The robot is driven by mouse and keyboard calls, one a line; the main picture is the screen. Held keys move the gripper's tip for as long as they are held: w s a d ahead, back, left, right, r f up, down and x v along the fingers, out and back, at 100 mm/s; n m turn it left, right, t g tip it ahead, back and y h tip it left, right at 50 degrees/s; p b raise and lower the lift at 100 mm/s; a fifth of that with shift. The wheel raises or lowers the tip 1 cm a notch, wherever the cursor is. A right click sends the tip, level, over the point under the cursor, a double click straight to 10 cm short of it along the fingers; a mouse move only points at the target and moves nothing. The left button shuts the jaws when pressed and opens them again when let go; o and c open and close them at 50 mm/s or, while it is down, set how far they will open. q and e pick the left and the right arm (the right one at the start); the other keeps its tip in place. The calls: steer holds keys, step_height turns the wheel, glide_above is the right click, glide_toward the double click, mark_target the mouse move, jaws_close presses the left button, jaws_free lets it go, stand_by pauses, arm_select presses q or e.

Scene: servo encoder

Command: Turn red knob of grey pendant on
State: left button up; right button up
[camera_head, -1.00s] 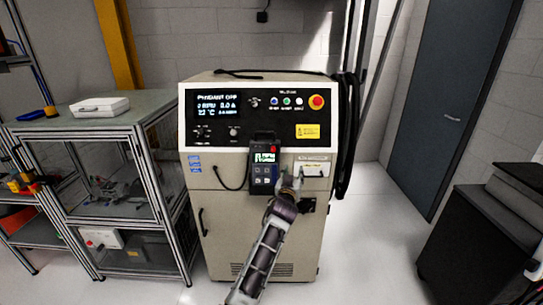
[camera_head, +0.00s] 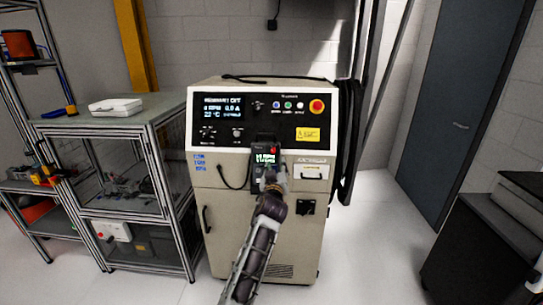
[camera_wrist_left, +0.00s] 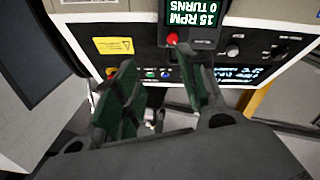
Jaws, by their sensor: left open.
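The grey pendant (camera_head: 258,172) hangs on the front of the beige cabinet, below its black panel, with a lit screen. Its red knob (camera_head: 273,150) is at its upper right in the head view. In the left wrist view the pendant (camera_wrist_left: 205,42) is upside down, its screen reading 15 RPM, 0 TURNS, and the red knob (camera_wrist_left: 172,39) is below the screen. My left gripper (camera_head: 275,176) is in front of the pendant and hides its lower right part. In the left wrist view its fingers (camera_wrist_left: 156,58) are apart and empty, with the knob near the right fingertip; contact is unclear.
The cabinet's panel (camera_head: 220,135) has a display, small buttons and a red emergency button (camera_head: 317,106). Black cables (camera_head: 348,130) hang on the cabinet's right side. A framed glass bench (camera_head: 110,127) stands left, a dark cabinet (camera_head: 475,240) right. Floor between is clear.

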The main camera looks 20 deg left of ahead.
arm_select(q)
steer(key=shift+s+a+f+n+g+y, duration=0.1)
steer(key=shift+a+n+y, duration=0.15)
steer(key=shift+n, duration=0.65)
steer(key=shift+s+a+f+n+g+y, duration=0.1)
steer(key=shift+a+n+y, duration=0.1)
steer(key=shift+n, duration=0.7)
steer(key=shift+s+a+f+n+g+y, duration=0.15)
steer(key=shift+a+n, duration=0.1)
steer(key=shift+n, duration=0.65)
arm_select(e)
steer(key=shift+a, duration=0.2)
arm_select(q)
steer(key=shift+r, duration=0.1)
arm_select(e)
steer(key=shift+w, duration=0.1)
